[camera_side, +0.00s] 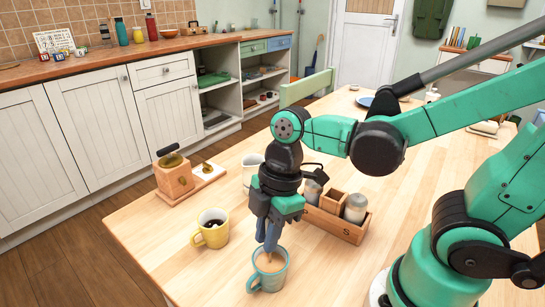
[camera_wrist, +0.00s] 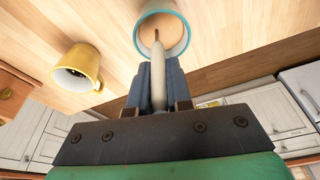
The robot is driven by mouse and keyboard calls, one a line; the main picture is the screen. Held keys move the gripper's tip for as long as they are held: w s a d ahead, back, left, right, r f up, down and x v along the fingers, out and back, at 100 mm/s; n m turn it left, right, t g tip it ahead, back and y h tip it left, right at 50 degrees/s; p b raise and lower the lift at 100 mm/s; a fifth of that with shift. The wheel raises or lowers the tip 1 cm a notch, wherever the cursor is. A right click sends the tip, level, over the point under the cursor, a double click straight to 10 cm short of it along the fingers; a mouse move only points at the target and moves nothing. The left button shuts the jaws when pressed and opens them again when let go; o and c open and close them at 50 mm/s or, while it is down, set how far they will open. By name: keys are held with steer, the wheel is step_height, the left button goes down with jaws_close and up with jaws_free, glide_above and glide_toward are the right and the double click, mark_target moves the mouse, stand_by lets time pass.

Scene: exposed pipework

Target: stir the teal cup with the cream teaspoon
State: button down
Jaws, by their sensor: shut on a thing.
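The teal cup (camera_side: 268,279) stands upright near the front of the table and holds a light brown drink. It also shows at the top of the wrist view (camera_wrist: 187,37). My gripper (camera_side: 270,243) points down over the cup, its fingertips close to the rim. In the wrist view my gripper (camera_wrist: 157,78) is shut on the cream teaspoon (camera_wrist: 158,82), whose pale handle lies between the two fingers. The spoon's lower end reaches into the cup's mouth. Its bowl is hidden, and the side view barely shows the spoon.
A wooden caddy (camera_side: 338,222) with jars is behind right, and a white jug (camera_side: 252,172) is behind my gripper. A wooden box (camera_side: 175,178) stands at the left edge. The table's front left is clear.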

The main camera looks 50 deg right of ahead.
steer(key=shift+s+a, duration=0.2)
stand_by(0.3)
steer(key=a+v, duration=0.1)
steer(key=v, duration=0.5)
steer(key=shift+w+r, duration=0.15)
steer(key=shift+w, duration=0.05)
steer(key=shift+a, duration=0.1)
stand_by(0.8)
steer(key=v, duration=0.2)
steer(key=a+v, duration=0.1)
steer(key=v, duration=0.2)
steer(key=shift+w+r, duration=0.1)
steer(key=shift+w, duration=0.1)
